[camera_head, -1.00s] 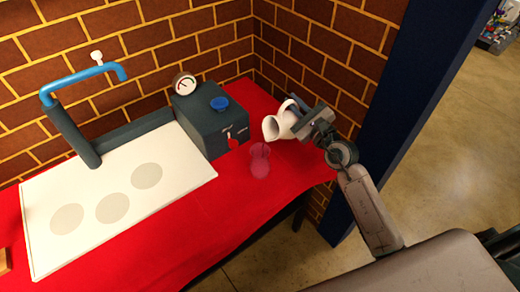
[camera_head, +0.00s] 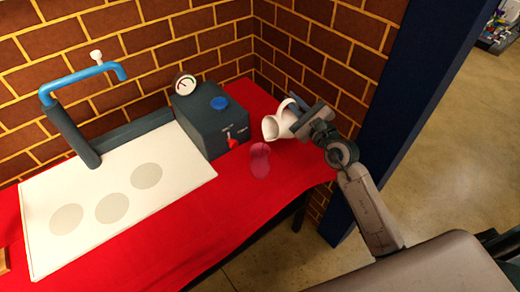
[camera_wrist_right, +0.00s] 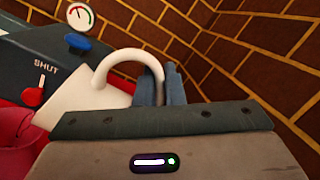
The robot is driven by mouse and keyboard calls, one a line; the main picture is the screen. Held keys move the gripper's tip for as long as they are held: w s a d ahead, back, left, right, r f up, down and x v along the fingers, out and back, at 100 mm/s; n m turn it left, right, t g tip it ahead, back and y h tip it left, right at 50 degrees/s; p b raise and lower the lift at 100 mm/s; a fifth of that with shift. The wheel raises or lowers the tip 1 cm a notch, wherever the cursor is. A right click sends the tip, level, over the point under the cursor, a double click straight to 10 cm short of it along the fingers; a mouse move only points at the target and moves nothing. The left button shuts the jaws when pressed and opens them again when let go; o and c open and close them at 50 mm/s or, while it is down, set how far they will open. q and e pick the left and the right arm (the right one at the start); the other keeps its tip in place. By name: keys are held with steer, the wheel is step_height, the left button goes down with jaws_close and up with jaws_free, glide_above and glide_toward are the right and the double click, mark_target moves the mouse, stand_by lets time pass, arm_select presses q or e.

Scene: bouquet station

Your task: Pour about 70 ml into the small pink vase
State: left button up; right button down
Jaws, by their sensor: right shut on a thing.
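The small pink vase (camera_head: 260,160) is translucent and stands upright on the red cloth in front of the dark box. My right gripper (camera_head: 298,115) is shut on the handle of a white jug (camera_head: 280,124). The jug is tilted, with its mouth facing left, above and just right of the vase. In the right wrist view the jug (camera_wrist_right: 85,105) shows with its curved handle at the gripper fingers (camera_wrist_right: 160,88), and part of the pink vase (camera_wrist_right: 15,145) is at the left edge. I cannot make out any liquid stream. My left gripper is not in view.
A dark box (camera_head: 210,135) with a gauge (camera_head: 185,84), a blue knob (camera_head: 220,103) and a red lever (camera_head: 232,141) stands behind the vase. A white board (camera_head: 120,240) with grey discs and a blue tap (camera_head: 85,80) are at left. A brick wall closes the back.

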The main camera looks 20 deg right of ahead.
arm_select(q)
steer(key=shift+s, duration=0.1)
arm_select(e)
steer(key=shift+s+a+r+n, duration=0.25)
steer(key=shift+a+r+n, duration=0.15)
steer(key=shift+a+n, duration=0.25)
stand_by(0.3)
steer(key=d+f+m, duration=0.1)
steer(key=d+f+m+p, duration=0.1)
steer(key=m, duration=0.1)
steer(key=w+d+f+m+h, duration=0.1)
steer(key=m, duration=0.1)
steer(key=shift+w+d+f+p, duration=0.1)
steer(key=shift+d+f+p, duration=0.1)
steer(key=shift+f+p, duration=0.15)
steer(key=f+m, duration=0.1)
steer(key=d+f+m, duration=0.1)
steer(key=f+m, duration=0.1)
steer(key=shift+w+d+m+h, duration=0.15)
steer(key=shift+w+m+h, duration=0.1)
steer(key=shift+h, duration=0.15)
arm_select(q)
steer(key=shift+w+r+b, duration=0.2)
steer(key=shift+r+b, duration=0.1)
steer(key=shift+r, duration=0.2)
arm_select(e)
steer(key=shift+w+d+f+m, duration=0.2)
steer(key=shift+d+f+m, duration=0.3)
steer(key=shift+f+m, duration=0.4)
